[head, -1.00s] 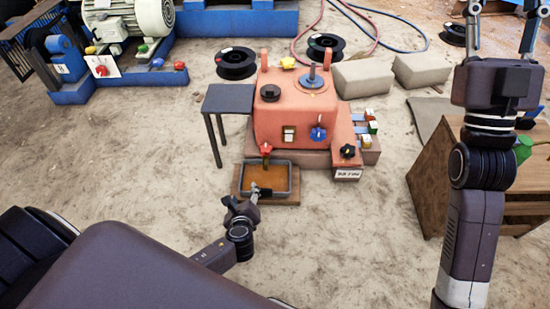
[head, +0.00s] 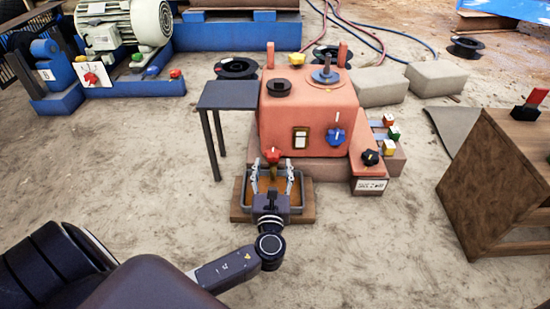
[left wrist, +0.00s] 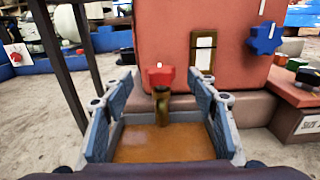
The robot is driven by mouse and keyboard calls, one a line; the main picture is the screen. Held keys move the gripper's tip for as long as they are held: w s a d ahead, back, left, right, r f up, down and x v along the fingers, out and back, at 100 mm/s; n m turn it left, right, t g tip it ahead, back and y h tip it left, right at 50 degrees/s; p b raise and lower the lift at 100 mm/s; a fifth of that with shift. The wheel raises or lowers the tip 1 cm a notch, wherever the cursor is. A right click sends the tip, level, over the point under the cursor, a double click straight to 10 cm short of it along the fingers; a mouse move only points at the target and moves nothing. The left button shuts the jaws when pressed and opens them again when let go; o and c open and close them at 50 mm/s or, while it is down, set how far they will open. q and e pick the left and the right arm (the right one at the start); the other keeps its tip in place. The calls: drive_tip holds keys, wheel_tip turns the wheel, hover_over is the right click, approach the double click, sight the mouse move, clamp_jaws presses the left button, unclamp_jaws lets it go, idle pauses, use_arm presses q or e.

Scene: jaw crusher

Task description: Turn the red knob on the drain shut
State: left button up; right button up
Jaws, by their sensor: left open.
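The red knob (head: 272,155) sits on top of the drain spout, low on the front of the orange machine (head: 290,120). It also shows in the left wrist view (left wrist: 161,76), above the brass-coloured drain (left wrist: 162,106). My left gripper (head: 272,169) is open, its two fingers pointing toward the machine. In the left wrist view the fingers (left wrist: 160,84) stand to either side of the knob and drain, with gaps on both sides. I see no contact. My right gripper is not in view.
A grey-rimmed tray (head: 238,192) with brown-orange liquid lies below the drain on a wooden board (head: 307,208). A dark small table (head: 227,95) stands left of the machine. A blue knob (head: 336,136) and black knob (head: 370,158) are on the right.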

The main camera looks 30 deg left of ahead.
sight(273, 160)
use_arm(q)
drive_tip(key=b+x, duration=0.3)
drive_tip(key=x, duration=0.2)
drive_tip(key=shift+f, duration=0.2)
drive_tip(key=shift+w+a+r, duration=0.15)
drive_tip(key=shift+w+a, duration=0.15)
drive_tip(key=shift+w, duration=0.1)
drive_tip(key=c, duration=1.2)
